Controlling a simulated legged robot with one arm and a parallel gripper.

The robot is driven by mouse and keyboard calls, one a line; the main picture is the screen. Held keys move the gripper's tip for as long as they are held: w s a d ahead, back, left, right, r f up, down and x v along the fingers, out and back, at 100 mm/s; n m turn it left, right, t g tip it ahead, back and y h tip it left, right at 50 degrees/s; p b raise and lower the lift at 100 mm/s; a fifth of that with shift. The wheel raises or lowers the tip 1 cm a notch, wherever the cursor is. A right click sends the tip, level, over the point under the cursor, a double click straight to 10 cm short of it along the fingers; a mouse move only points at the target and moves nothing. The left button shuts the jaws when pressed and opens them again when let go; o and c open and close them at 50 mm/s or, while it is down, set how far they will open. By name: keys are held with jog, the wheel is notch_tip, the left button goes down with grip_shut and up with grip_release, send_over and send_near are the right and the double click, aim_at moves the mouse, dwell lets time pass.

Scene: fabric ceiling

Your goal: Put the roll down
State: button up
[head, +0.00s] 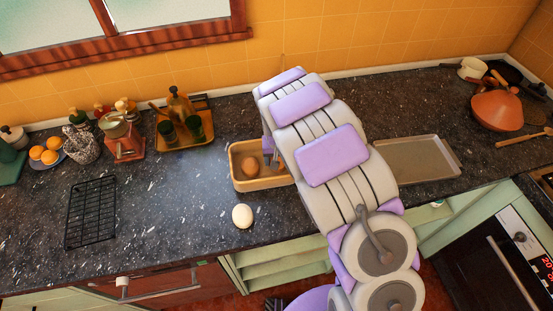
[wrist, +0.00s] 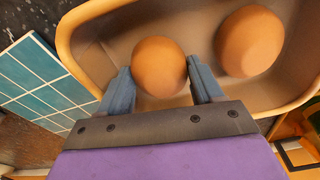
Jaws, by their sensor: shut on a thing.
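My gripper (wrist: 161,84) is shut on a round brown roll (wrist: 159,62), with one finger on each side of it. The held roll is over or inside a tan oblong basket (wrist: 66,42); I cannot tell whether it touches the bottom. A second brown roll (wrist: 249,42) lies in the basket to the right of the held one. In the head view the basket (head: 263,184) stands on the dark counter, with one roll (head: 249,164) visible inside. My arm hides the basket's right part and most of my gripper there.
A pale round item (head: 242,216) lies on the counter in front of the basket. A black wire rack (head: 91,212) is at left, a tray with bottles (head: 184,143) behind, and a flat metal tray (head: 418,159) at right. Counter between rack and basket is mostly clear.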

jog(key=shift+d, duration=0.15)
jog(key=shift+f, duration=0.1)
jog(key=o, duration=0.7)
jog(key=shift+a, duration=0.3)
jog(key=shift+o, duration=0.3)
jog(key=shift+a, duration=0.2)
jog(key=shift+d, duration=0.1)
jog(key=shift+d, duration=0.1)
